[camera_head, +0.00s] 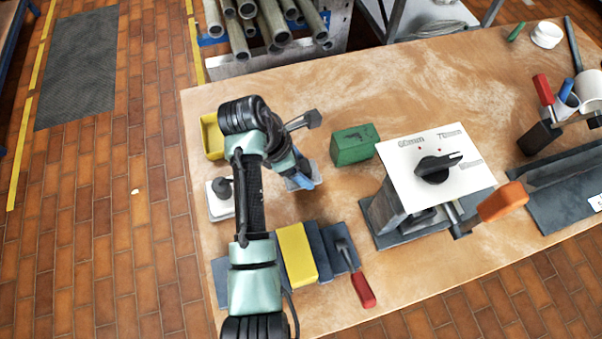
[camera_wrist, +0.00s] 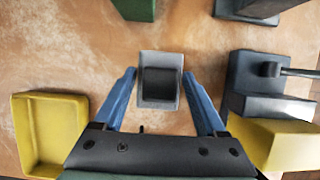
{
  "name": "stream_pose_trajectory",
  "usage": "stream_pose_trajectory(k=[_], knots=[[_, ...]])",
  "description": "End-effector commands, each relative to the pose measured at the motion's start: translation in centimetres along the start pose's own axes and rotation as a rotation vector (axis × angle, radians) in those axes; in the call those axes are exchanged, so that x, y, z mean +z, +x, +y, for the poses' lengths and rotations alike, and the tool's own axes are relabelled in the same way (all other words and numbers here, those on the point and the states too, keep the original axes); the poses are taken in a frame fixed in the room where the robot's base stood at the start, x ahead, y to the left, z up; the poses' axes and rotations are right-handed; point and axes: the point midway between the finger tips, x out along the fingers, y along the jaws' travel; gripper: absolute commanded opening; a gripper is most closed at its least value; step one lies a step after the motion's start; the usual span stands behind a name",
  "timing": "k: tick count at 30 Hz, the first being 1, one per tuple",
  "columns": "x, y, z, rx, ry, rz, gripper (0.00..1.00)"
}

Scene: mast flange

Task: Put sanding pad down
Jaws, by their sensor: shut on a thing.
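The sanding pad (camera_wrist: 159,84), a light grey plate with a dark block on top, is between my blue fingertips in the wrist view. My gripper (camera_wrist: 160,80) is shut on it, one finger at each side. In the head view my gripper (camera_head: 304,182) is low over the left part of the bench, left of the green box. There my arm and fingers hide most of the pad. I cannot tell whether the pad touches the bench top.
A yellow bin (camera_head: 211,138) and a pale plate with a dark knob (camera_head: 221,199) lie left on the wooden bench (camera_head: 290,105). The green box (camera_head: 354,145) and a white-topped switch box (camera_head: 430,165) stand right. A yellow block (camera_head: 297,255) and a red-handled tool (camera_head: 362,288) are in front.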

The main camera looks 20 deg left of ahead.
Motion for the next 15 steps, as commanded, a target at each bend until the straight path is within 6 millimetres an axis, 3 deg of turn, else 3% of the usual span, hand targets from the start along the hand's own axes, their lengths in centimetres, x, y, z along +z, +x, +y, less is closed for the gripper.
stream_pose_trajectory(k=[7,15], knots=[[-1.3,3.1,-0.1,-0.002,-0.002,0.001,0.13],[-1.4,3.4,0.0,0.001,0.000,0.000,0.13]])
